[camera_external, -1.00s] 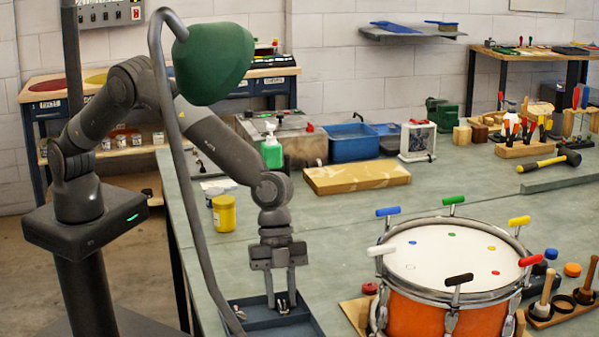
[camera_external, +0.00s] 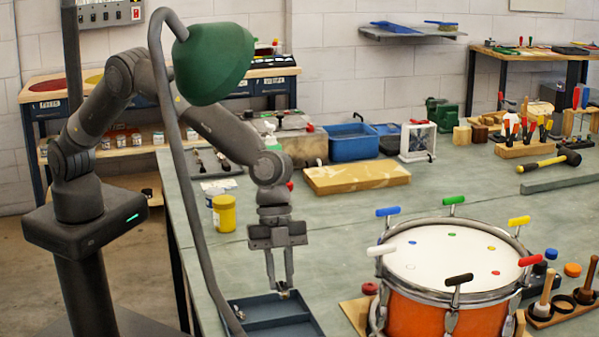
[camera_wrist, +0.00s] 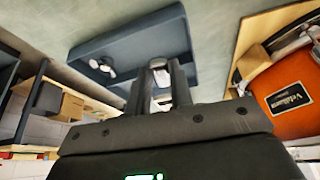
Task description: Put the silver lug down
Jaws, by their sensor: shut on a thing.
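My gripper (camera_external: 283,290) points down over the dark blue-grey tray (camera_external: 297,331) near the bench's left edge. It is shut on a small silver lug (camera_wrist: 160,82), which shows bright between the fingertips in the wrist view. In the outside view only a small glint of it shows at the fingertips, slightly above the tray. Other small silver pieces (camera_wrist: 101,67) lie in one compartment of the tray in the wrist view. They show faintly at the tray's left side (camera_external: 238,313) in the outside view.
The orange drum (camera_external: 430,312) with coloured T-handled keys around its rim stands right of the tray on a wooden board. A lamp with a green shade (camera_external: 214,62) and grey stem stands left of my gripper. A yellow jar (camera_external: 224,214) stands behind the tray. Bench between tray and drum is clear.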

